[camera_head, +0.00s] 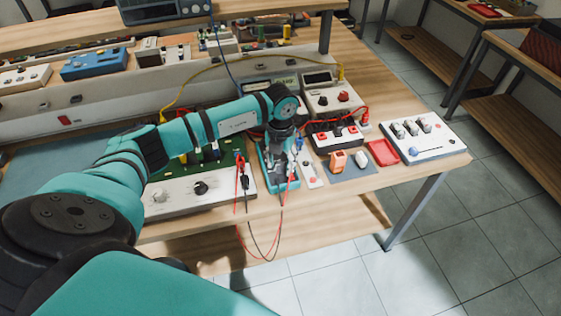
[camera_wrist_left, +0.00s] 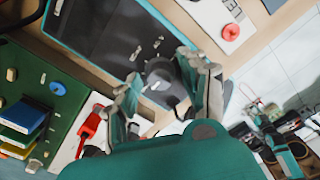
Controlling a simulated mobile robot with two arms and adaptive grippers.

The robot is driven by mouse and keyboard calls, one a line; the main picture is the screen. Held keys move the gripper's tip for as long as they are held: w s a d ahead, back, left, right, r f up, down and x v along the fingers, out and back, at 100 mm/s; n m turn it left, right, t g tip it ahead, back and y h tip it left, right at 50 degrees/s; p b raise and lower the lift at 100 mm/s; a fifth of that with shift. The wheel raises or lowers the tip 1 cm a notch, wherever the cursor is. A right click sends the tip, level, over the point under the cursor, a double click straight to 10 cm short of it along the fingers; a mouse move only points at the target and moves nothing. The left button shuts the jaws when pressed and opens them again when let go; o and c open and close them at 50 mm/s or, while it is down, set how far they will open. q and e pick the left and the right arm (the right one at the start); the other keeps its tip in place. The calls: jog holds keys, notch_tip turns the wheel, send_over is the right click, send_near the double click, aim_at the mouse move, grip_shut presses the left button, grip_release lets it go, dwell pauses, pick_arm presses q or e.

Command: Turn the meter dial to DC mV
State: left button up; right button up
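The meter (camera_head: 264,179) has a teal frame and lies on the bench near its front edge, partly hidden by my left gripper (camera_head: 279,160). In the left wrist view its dark face (camera_wrist_left: 92,30) runs up to the left. The black dial (camera_wrist_left: 165,82) sits between the two fingers of my left gripper (camera_wrist_left: 165,72), which are spread around it. I cannot tell whether both fingers press on it. The dial's pointer and the DC mV mark cannot be read. A small teal and black arm of mine (camera_wrist_left: 283,150) shows at lower right in the wrist view; its gripper is unclear.
Red and black leads (camera_head: 240,185) hang over the front edge left of the meter. A white panel with knobs (camera_head: 180,202) lies to the left. A white switch strip (camera_head: 309,168), a black-and-red box (camera_head: 337,136) and a red tray (camera_head: 382,152) stand to the right.

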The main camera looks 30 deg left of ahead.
pick_arm(q)
grip_shut()
jog(key=m+b, duration=0.3)
jog(key=shift+f+m, duration=0.15)
jog(key=shift+m, duration=0.25)
jog(key=m+b, duration=0.3)
jog(key=m, duration=0.1)
jog(key=shift+m+b, duration=0.3)
jog(key=m+b, duration=0.3)
jog(key=m, duration=0.2)
jog(key=shift+m+b, duration=1.1)
jog(key=shift+m, duration=1)
jog(key=shift+r, duration=0.2)
